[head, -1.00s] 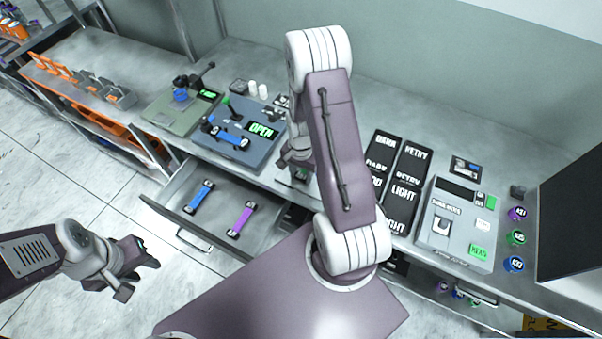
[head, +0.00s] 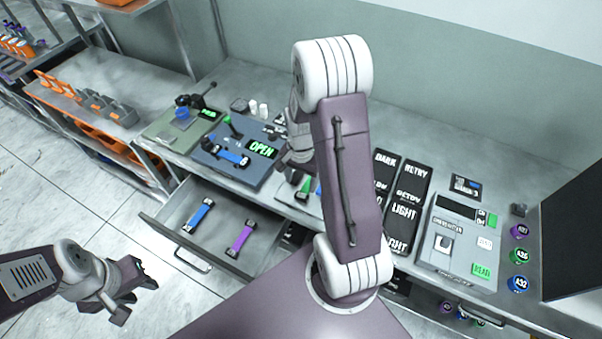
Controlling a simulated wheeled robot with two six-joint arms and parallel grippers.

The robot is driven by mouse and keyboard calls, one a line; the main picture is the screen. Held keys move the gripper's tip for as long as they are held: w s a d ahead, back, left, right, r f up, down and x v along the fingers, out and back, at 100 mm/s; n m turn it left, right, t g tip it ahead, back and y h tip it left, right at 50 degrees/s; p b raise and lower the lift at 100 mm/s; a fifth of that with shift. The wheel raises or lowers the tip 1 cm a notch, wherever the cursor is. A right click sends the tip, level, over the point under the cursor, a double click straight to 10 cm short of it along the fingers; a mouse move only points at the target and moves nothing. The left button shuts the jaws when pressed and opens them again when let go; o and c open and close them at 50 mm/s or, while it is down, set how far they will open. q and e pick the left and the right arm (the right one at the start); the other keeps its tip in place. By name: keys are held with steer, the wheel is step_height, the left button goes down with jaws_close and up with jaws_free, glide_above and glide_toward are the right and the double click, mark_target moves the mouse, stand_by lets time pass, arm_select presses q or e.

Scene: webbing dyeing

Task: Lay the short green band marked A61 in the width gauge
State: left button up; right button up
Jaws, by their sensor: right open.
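A small green piece (head: 305,188) shows on the bench beside my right arm, partly hidden by it; I cannot read a mark or tell if it is the band A61. A blue-grey device (head: 232,180) with an OPEN display has a blue band (head: 232,157) on it; I cannot tell if this is the width gauge. My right gripper (head: 292,162) is open above the bench, just right of that device, largely hidden by its own arm. My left gripper (head: 138,298) is open and empty over the floor, left of the drawer.
An open drawer (head: 205,265) holds a blue band (head: 199,215) and a purple band (head: 240,236). A green device (head: 165,128) stands at the left. Black labelled trays (head: 405,210), a grey reader (head: 452,250) and several coloured spools stand at the right.

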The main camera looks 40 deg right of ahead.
step_height(320, 180, up, 5)
steer(key=s+a+r+n, duration=0.1)
steer(key=s+a+n, duration=0.2)
steer(key=a+n, duration=0.3)
steer(key=s+a+n+t, duration=0.1)
steer(key=s+a+n, duration=0.2)
steer(key=a+n, duration=0.3)
steer(key=shift+s+r, duration=0.35)
steer(key=shift+w+d, duration=0.1)
steer(key=shift+d, duration=0.05)
